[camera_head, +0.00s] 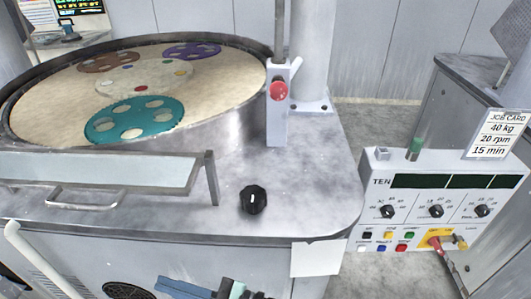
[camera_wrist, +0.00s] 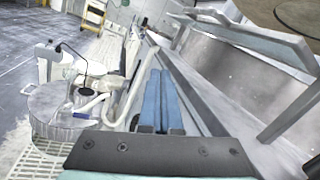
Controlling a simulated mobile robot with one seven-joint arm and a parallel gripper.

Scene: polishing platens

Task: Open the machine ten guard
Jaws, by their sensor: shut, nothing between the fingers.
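The machine ten guard (camera_head: 110,170) is a long, clear, grey-framed panel along the front of the round platen in the head view. A pale bar handle (camera_head: 85,203) is on its front, and a grey post (camera_head: 211,180) stands at its right end. The guard also shows at the upper right of the wrist view (camera_wrist: 240,38). My gripper (camera_head: 168,284) has blue fingers and is low in front of the machine, below and to the right of the handle. In the wrist view its fingers (camera_wrist: 159,74) are together and empty, apart from the guard.
The control box (camera_head: 440,205) marked TEN stands at right, with knobs, buttons and a job card (camera_head: 497,133). A black knob (camera_head: 253,199) and a red button (camera_head: 278,90) are on the machine. The platen (camera_head: 55,110) holds coloured carriers. Another station (camera_wrist: 70,100) is at left in the wrist view.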

